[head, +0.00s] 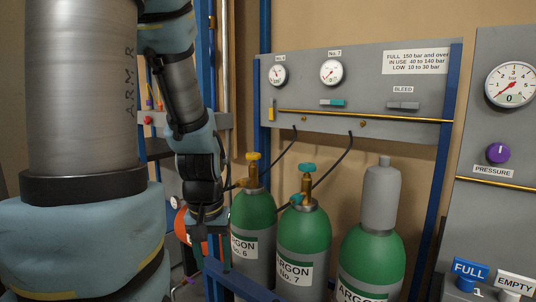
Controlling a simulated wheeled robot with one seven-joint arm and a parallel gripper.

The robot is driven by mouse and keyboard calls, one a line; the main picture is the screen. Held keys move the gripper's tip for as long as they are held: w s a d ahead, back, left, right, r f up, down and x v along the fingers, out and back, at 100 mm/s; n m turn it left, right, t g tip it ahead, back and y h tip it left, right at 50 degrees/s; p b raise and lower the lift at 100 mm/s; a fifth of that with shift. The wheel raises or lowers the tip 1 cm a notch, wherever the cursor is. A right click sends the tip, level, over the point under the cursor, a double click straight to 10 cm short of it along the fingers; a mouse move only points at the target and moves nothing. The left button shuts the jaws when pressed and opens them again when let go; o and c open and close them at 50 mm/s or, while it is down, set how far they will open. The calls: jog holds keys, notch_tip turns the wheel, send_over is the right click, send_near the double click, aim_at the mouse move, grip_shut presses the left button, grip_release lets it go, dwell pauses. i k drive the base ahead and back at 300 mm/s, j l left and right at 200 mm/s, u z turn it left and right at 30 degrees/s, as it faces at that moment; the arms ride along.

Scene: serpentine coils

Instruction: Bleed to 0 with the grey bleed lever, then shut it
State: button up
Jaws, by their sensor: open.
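The grey bleed lever (403,105) lies level on the grey wall panel (375,75), under the BLEED label (403,90). Two round white gauges are on the same panel, the No. 6 gauge (277,75) and the No. 7 gauge (331,72). Their needles are too small to read surely. A teal lever (332,102) lies level below the No. 7 gauge. A yellow lever (271,110) stands upright at the panel's left. My gripper (207,246) points down at the left of the cylinders, open, well away from the bleed lever. Its fingertips are hard to make out.
Green argon cylinders No. 6 (253,215) and No. 7 (303,235) stand below the panel, hoses leading up. A third cylinder (372,250) has a grey cap. Blue posts (441,150) flank the panel. A pressure gauge (511,85) and purple knob (498,153) are at right.

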aim_at(403, 105)
jog(key=z, duration=0.9)
